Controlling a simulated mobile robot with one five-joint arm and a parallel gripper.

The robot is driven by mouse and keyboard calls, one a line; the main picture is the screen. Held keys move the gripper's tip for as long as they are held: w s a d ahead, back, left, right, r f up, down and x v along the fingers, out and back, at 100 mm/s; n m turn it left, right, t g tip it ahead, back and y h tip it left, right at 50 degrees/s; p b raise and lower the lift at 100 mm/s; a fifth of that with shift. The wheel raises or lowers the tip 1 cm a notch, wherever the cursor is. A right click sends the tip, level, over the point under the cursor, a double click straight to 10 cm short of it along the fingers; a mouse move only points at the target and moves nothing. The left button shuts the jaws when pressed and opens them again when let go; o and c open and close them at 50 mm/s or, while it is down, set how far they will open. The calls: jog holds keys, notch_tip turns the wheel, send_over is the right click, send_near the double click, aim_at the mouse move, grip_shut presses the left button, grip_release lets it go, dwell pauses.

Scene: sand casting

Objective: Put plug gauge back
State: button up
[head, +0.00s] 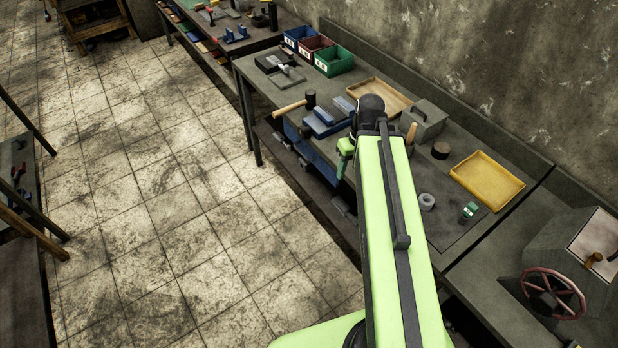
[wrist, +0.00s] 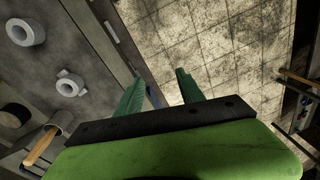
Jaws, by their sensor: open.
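My gripper (wrist: 160,90) is open and empty in the wrist view, its two green fingers spread above the bench's front edge and the floor. In the head view my gripper (head: 345,155) shows only partly beside the end of my green arm. I cannot tell for sure which thing is the plug gauge. A small green and pale piece (head: 469,211) stands on the dark mat at the right of the bench. A small light-grey piece (head: 284,69) lies on a dark plate at the bench's far end. Both are apart from my gripper.
The workbench holds a grey ring (head: 427,201), a yellow tray (head: 490,178), a wooden tray (head: 375,96), blue blocks (head: 325,120), a mallet (head: 295,105) and a green bin (head: 334,60). A lugged ring (wrist: 70,83) shows in the wrist view. A handwheel machine (head: 553,292) stands right.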

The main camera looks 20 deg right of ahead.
jog(key=w+a+m+h, duration=0.1)
jog(key=a, duration=1.4)
jog(key=shift+f, duration=0.1)
